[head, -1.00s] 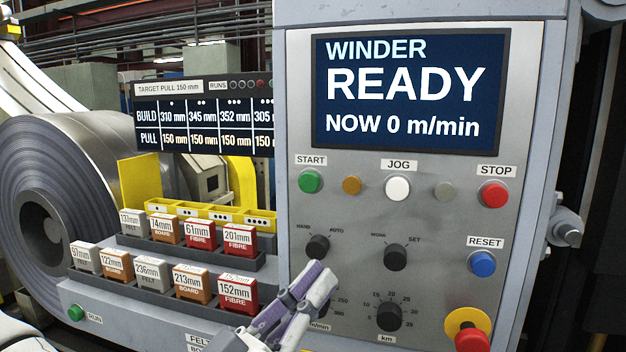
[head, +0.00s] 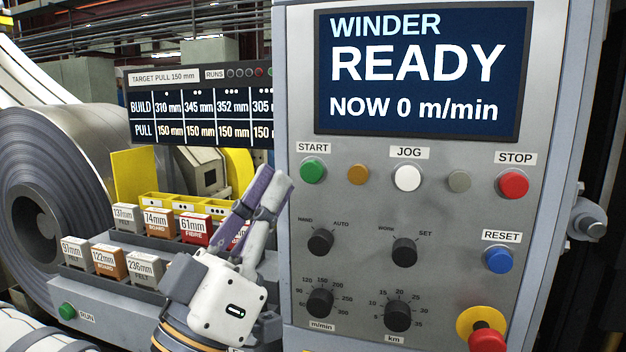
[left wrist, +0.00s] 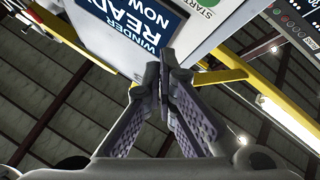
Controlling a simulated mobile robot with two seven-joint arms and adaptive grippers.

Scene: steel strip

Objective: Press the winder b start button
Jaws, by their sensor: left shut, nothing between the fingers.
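The green START button (head: 312,171) sits at the upper left of the winder panel (head: 440,220), under a START label. The screen (head: 420,75) above reads WINDER READY, NOW 0 m/min. My left gripper (head: 278,178) is shut and empty, its fingers pointing up, just left of and a little below the START button in the head view. I see no contact with the button. In the left wrist view the shut fingertips (left wrist: 165,55) point towards the panel, and the START button (left wrist: 208,3) shows at the top edge. My right gripper is not in view.
An amber button (head: 357,174), white JOG (head: 407,177), red STOP (head: 513,184) and blue RESET (head: 499,260) share the panel. A red emergency knob (head: 487,340) sits low right. Labelled blocks (head: 158,222) in trays and a green RUN button (head: 67,310) lie left.

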